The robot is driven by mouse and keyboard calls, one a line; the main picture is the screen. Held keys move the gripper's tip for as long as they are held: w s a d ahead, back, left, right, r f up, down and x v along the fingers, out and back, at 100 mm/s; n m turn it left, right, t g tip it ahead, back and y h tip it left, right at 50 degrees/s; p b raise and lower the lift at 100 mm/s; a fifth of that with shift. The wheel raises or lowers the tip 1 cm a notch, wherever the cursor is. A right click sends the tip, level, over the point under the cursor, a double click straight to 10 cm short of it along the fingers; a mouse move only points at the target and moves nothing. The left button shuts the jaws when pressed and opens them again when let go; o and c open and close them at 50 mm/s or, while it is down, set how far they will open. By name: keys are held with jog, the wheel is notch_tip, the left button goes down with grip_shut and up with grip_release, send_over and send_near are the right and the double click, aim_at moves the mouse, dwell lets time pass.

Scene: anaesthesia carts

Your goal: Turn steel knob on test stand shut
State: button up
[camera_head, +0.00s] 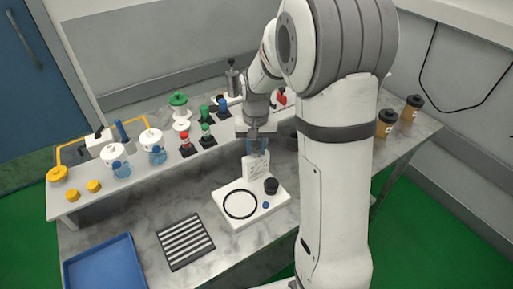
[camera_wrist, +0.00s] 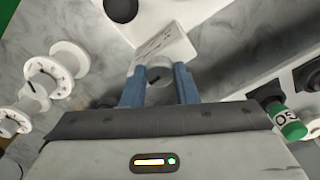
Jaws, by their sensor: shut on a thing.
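The white test stand (camera_head: 228,193) sits on the marble bench; its base carries a black ring, a black round part and a small blue dot. Its upright printed plate (camera_head: 256,167) stands at the back and also shows in the wrist view (camera_wrist: 172,42). The steel knob (camera_wrist: 159,75) is a grey disc with a dark mark, in front of the plate. My gripper (camera_wrist: 159,88) is shut on the knob, one blue finger on each side. In the head view my gripper (camera_head: 257,147) points down at the plate's top and the knob cannot be made out.
A raised shelf behind holds red and green valves (camera_head: 186,143), blue-based flasks (camera_head: 157,150) and yellow caps (camera_head: 58,174). A striped mat (camera_head: 185,241) and blue tray (camera_head: 104,265) lie front left. Brown bottles (camera_head: 386,121) stand right, beyond my arm.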

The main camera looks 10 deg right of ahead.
aim_at(256, 150)
jog(key=shift+r+m, duration=0.1)
jog(key=shift+m, duration=0.2)
jog(key=o, duration=1)
notch_tip(256, 150, up, 7)
jog(key=shift+r+b, duration=0.1)
jog(key=shift+b, duration=0.35)
jog(key=shift+r, duration=0.25)
jog(key=s+r+n+t, duration=0.3)
jog(key=s, duration=1.8)
